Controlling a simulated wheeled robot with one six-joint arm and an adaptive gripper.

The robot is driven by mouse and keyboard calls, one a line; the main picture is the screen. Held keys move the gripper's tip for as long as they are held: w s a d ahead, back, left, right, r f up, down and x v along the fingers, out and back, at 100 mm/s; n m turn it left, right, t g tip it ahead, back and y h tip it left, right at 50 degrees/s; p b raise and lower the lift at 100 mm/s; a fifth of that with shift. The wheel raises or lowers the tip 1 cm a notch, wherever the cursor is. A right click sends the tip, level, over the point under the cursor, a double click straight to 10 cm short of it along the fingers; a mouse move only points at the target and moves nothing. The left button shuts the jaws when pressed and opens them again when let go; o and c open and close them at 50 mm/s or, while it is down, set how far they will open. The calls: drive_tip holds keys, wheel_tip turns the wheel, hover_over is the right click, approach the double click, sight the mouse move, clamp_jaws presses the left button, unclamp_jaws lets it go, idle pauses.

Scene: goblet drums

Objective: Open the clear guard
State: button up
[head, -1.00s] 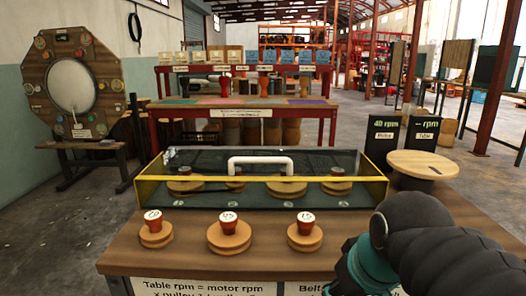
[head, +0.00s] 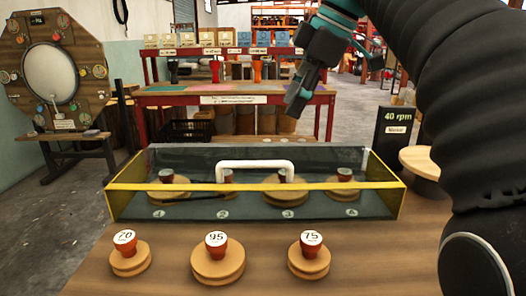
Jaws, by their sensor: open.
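The clear guard (head: 330,165) is a yellow-edged transparent box on the wooden table, and it looks closed. A white bar handle (head: 255,165) runs along it near the middle. Several wooden pulleys with red knobs show through the guard, above spots with numbers. My gripper (head: 293,108) hangs from my arm above and behind the guard, right of the handle, pointing down and apart from it. It is open and looks empty. My arm comes in from the right side.
Three wooden pulleys with red knobs marked 70 (head: 130,258), 95 (head: 217,258) and 75 (head: 309,256) stand in front of the guard. A round wooden disc (head: 417,160) and a black "40 rpm" sign (head: 395,132) stand to the right. A red-framed bench (head: 165,98) stands behind.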

sight(262, 162)
drive_tip(key=b+x, duration=0.3)
drive_tip(key=x, duration=1)
drive_tip(key=shift+w+f, duration=0.2)
drive_tip(key=shift+f, duration=0.05)
clamp_jaws()
drive_tip(key=shift+a, duration=0.15)
